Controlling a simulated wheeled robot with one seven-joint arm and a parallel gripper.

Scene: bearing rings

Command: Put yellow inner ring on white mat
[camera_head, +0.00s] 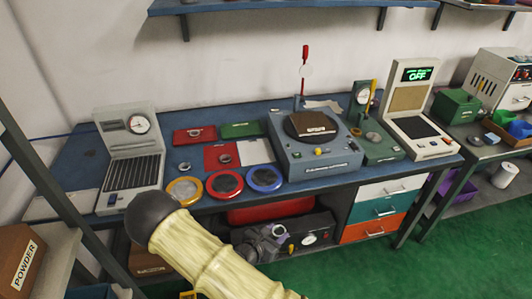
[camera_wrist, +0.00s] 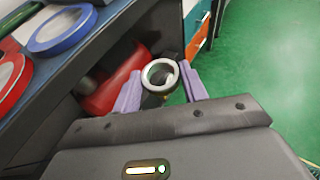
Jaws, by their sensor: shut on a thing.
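My gripper (camera_wrist: 160,88) shows in the wrist view, its two purple fingers shut on a grey metal ring (camera_wrist: 148,78). The ring's hole faces the camera, and no yellow shows clearly on it. It is held out in front of the bench edge, clear of the bench top.
Yellow (camera_head: 172,190), red (camera_head: 209,190) and blue (camera_head: 250,184) rimmed round dishes line the bench's front edge. A grey machine (camera_head: 314,163) stands right of the white mat, a gauge stand (camera_head: 128,140) at the left. Red and green trays lie behind. A red bin (camera_wrist: 112,97) is below.

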